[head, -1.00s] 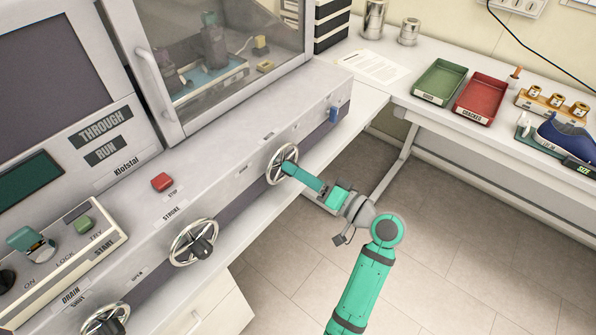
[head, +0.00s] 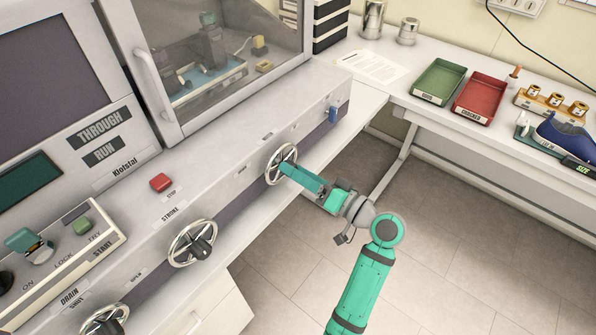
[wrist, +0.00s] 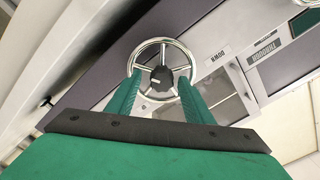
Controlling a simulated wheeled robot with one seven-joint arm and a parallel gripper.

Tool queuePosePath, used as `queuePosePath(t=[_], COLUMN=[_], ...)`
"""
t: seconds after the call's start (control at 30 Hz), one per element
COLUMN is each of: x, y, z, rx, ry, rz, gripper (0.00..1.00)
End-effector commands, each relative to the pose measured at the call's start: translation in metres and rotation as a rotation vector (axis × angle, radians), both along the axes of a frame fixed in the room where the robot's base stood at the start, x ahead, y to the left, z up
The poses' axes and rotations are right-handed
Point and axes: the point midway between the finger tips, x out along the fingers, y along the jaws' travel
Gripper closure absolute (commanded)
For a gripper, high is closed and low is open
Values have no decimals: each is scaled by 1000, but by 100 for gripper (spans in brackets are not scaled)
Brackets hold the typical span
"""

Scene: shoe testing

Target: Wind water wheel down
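A chrome handwheel with a dark hub (head: 281,165) sits on the sloping machine front, at the far end of a row of wheels. My gripper (head: 285,166) reaches it from the lower right. In the wrist view the same handwheel (wrist: 162,45) is ahead, and its dark hub lies between the two green fingers of my gripper (wrist: 160,85). The fingers stand apart, with a small gap visible on each side of the hub. Their tips overlap the wheel's lower rim in the picture; whether they touch it I cannot tell.
Another handwheel (head: 193,244) is nearer on the same panel, and a third (head: 105,320) is at the bottom edge. The side bench holds a green tray (head: 440,81) and a red tray (head: 481,97).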

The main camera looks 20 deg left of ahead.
Motion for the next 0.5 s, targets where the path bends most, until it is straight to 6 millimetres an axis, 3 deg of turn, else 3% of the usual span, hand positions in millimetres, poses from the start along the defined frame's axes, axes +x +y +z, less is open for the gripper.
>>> queuePosePath(t=[0.27, 0.5], x=[-1, -14], y=[-7, -43], z=[1, 0], rx=[2, 1], ry=[-1, 1], rz=[-2, -7], gripper=[53, 53])
